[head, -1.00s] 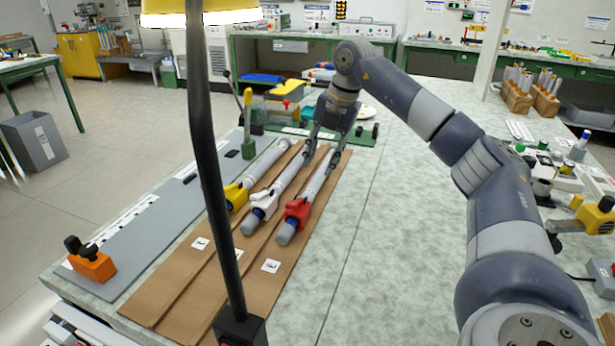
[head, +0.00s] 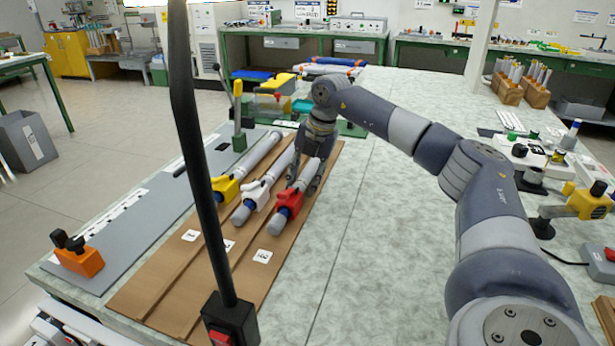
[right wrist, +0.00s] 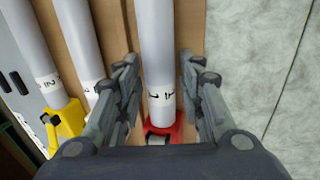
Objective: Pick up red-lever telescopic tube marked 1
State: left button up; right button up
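The red-lever telescopic tube (head: 290,199) lies on the brown grooved board (head: 250,285), rightmost of three tubes. In the right wrist view its pale shaft (right wrist: 155,45) bears a dark mark near the red lever collar (right wrist: 163,131). My right gripper (head: 305,174) is open around this shaft. In the right wrist view its fingers (right wrist: 159,75) stand on either side, with a visible gap to the shaft on each side. The white-lever tube (head: 253,194) and yellow-lever tube (head: 227,188) lie to the left. My left gripper is not in view.
A black lamp post (head: 205,190) crosses the head view in front of the board. Small white cards lie before the tubes. An orange clamp (head: 78,262) stands on the grey strip at left.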

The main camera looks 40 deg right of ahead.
jog(key=c, duration=0.6)
jog(key=shift+r, duration=0.1)
